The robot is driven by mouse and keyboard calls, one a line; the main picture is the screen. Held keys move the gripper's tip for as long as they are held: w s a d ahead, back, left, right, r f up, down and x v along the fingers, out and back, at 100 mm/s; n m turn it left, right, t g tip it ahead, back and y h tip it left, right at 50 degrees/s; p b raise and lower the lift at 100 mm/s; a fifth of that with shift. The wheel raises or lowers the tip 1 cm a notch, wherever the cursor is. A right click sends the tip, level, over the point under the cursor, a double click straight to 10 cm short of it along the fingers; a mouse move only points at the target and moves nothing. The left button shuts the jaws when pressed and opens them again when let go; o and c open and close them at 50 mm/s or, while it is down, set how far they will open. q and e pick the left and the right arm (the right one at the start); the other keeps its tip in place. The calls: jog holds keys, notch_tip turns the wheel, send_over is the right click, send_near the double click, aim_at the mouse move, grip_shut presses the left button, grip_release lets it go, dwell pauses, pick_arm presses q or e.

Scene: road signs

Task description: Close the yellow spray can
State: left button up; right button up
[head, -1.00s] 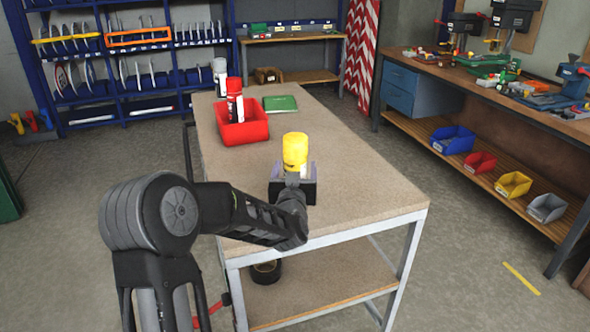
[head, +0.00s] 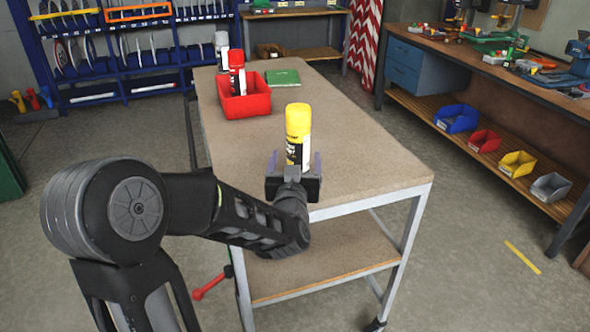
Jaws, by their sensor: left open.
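The yellow spray can (head: 298,133) stands upright on the workbench (head: 355,160), near its front edge. Its top is a smooth yellow cap shape, seated straight on the body; the label below is black, yellow and white. My left gripper (head: 295,165) is just in front of the can's lower part, on my side of it. Its fingers are open and spread to the can's left and right, apart from its sides as far as I can see. The gripper hides the can's base. My right gripper is not in view.
A red bin (head: 246,100) with a red-capped can (head: 237,72) in it stands farther back on the bench. Beside it are a white-grey can (head: 222,50) and a green book (head: 282,77). The bench's right half is clear.

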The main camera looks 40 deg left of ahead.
pick_arm(q)
jog(key=v, duration=0.2)
jog(key=shift+s+d, duration=0.15)
jog(key=shift+s, duration=0.1)
dwell(0.7)
